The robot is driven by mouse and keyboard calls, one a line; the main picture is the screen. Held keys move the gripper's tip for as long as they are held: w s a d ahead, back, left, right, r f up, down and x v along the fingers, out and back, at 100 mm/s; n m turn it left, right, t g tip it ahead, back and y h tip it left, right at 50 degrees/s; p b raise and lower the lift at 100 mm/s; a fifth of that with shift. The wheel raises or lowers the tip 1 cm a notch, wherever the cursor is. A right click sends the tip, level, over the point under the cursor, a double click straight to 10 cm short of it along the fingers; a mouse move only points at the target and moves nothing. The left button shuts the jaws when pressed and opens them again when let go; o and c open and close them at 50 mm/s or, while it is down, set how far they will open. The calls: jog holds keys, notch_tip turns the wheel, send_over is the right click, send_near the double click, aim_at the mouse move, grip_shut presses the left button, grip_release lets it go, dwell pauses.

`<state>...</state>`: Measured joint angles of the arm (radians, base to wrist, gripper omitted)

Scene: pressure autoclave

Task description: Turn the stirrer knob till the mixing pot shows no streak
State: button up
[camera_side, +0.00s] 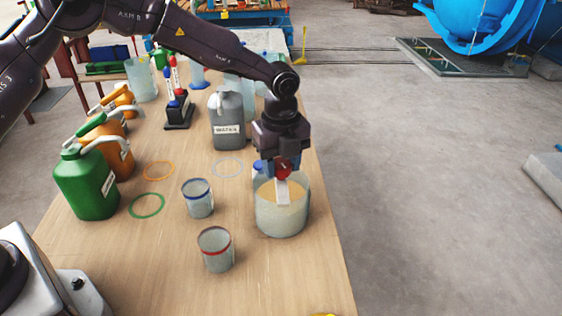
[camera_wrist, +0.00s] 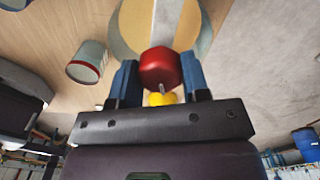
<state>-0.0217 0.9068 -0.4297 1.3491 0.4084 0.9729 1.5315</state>
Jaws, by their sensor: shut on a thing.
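The mixing pot (camera_side: 282,218) is a clear, wide vessel near the table's right edge, holding a pale yellowish mix. My gripper (camera_side: 279,163) points down over the pot and is shut on the knob. In the wrist view the knob (camera_wrist: 160,67) is between the two blue fingers.
A blue-rimmed cup (camera_side: 197,200) and a red-rimmed cup (camera_side: 215,250) stand left of the pot. A grey canister (camera_side: 227,122) stands behind. Green (camera_side: 85,185) and orange jugs line the left. The table's front is mostly clear.

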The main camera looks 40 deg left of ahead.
aim_at(281, 162)
jog(key=shift+r+m, duration=0.1)
jog(key=shift+m, duration=0.5)
jog(key=o, duration=0.9)
notch_tip(281, 162, up, 13)
jog(key=shift+f, duration=0.1)
